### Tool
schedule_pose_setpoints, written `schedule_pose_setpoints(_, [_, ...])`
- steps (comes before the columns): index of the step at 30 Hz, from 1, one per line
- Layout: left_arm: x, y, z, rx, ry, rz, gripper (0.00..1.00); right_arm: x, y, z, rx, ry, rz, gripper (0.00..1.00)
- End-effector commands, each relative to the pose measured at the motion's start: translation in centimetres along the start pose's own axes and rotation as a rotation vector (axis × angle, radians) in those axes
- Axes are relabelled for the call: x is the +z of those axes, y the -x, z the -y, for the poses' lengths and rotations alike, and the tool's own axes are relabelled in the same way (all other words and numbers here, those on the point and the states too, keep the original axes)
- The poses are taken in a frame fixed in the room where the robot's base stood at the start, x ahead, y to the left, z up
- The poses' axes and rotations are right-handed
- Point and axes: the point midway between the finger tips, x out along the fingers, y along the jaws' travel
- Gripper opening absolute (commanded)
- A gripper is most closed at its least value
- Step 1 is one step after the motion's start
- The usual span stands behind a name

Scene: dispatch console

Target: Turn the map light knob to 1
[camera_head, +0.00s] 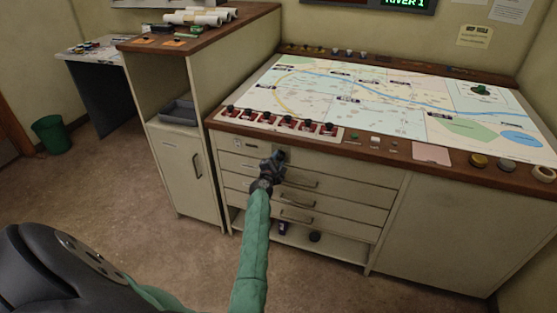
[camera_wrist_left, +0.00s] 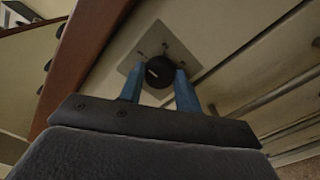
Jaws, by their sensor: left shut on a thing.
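My left gripper (camera_wrist_left: 158,84) is shut on the map light knob (camera_wrist_left: 159,71) in the left wrist view. The knob is round and black with a pale pointer mark, and sits on a square metal plate (camera_wrist_left: 177,44) with small marks on it. The blue fingers are on either side of the knob. I cannot read the marks or tell which one the pointer faces. In the head view my left gripper (camera_head: 272,162) is at the console front, just under the map table's edge, and hides the knob. My right gripper is not in view.
The wooden table edge (camera_head: 380,152) runs just above the gripper, with several red-based switches (camera_head: 288,121) on it. Drawers with bar handles (camera_head: 298,201) are below and to the right. A cabinet (camera_head: 185,165) stands left. The floor in front is clear.

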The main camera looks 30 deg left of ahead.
Motion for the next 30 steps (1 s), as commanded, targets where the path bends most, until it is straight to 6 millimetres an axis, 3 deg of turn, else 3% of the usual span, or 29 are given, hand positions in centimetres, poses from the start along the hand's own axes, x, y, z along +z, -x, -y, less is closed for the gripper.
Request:
schedule_pose_setpoints(11, [-0.1,0.0,0.0,0.001,0.003,-0.002,0.1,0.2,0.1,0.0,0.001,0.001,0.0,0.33])
schedule_pose_setpoints(12, [-0.1,0.0,0.0,0.001,0.003,-0.002,0.37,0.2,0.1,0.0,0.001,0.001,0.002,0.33])
schedule_pose_setpoints(15, [-0.1,0.0,0.0,0.001,0.003,-0.002,0.55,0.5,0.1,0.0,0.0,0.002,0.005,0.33])
schedule_pose_setpoints(25, [-0.1,0.3,0.1,0.0,0.003,-0.001,0.55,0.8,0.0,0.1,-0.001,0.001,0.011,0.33])
schedule_pose_setpoints(30, [-0.1,2.2,0.2,-0.001,0.002,-0.002,0.55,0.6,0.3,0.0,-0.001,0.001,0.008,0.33])
